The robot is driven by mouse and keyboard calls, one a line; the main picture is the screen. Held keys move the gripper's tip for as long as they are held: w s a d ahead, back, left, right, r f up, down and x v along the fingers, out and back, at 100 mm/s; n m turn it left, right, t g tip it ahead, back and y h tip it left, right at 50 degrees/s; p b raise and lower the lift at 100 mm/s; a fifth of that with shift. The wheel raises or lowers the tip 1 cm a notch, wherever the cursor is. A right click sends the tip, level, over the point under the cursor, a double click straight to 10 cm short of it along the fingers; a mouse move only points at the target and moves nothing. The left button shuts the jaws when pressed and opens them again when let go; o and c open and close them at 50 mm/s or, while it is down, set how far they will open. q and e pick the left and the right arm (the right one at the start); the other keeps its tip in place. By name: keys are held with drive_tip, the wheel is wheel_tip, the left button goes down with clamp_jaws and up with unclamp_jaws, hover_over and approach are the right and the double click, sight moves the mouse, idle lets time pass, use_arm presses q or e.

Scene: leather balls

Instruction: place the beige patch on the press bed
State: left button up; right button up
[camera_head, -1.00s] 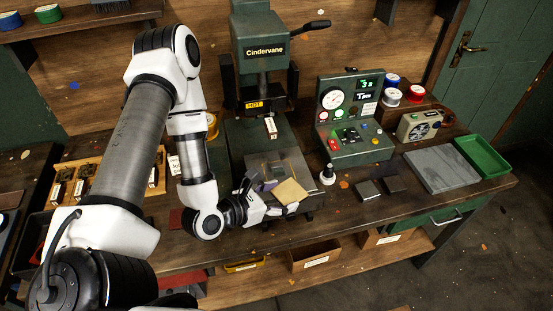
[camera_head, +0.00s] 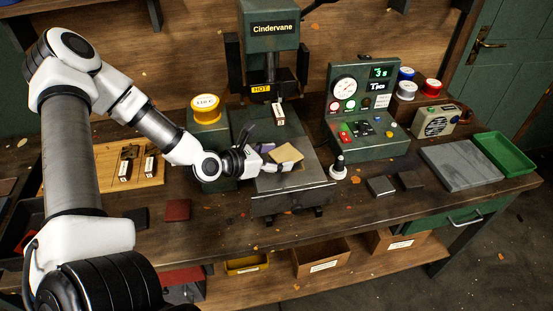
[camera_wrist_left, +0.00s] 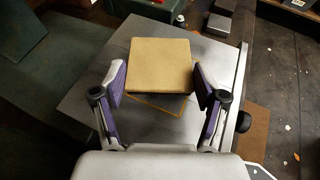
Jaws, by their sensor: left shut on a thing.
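The beige patch (camera_head: 287,154) is a flat square held between the fingers of my left gripper (camera_head: 278,160), above the press bed (camera_head: 300,182). In the left wrist view the patch (camera_wrist_left: 158,58) lies between the two purple-padded fingers of the gripper (camera_wrist_left: 160,84). The press bed (camera_wrist_left: 85,100) is a flat grey plate below it. A thin yellow outline (camera_wrist_left: 165,108) on the bed shows partly past the patch's near edge; the patch hides the rest. The gap between patch and bed is hard to judge. My right gripper is not in view.
The green Cindervane press (camera_head: 272,45) rises behind the bed, with a HOT label. A white-tagged piece (camera_head: 279,114) is at the bed's back. A yellow-topped tin (camera_head: 205,107) stands left, the control box (camera_head: 362,115) and a black-knobbed stand (camera_head: 338,168) right.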

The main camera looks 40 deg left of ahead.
use_arm(q)
drive_tip(key=shift+w+f, duration=0.1)
drive_tip(key=shift+f, duration=0.35)
drive_tip(key=shift+f+b, duration=0.15)
drive_tip(key=shift+b, duration=0.15)
drive_tip(key=o, duration=1.1)
drive_tip(key=shift+c, duration=0.2)
drive_tip(key=shift+o, duration=0.4)
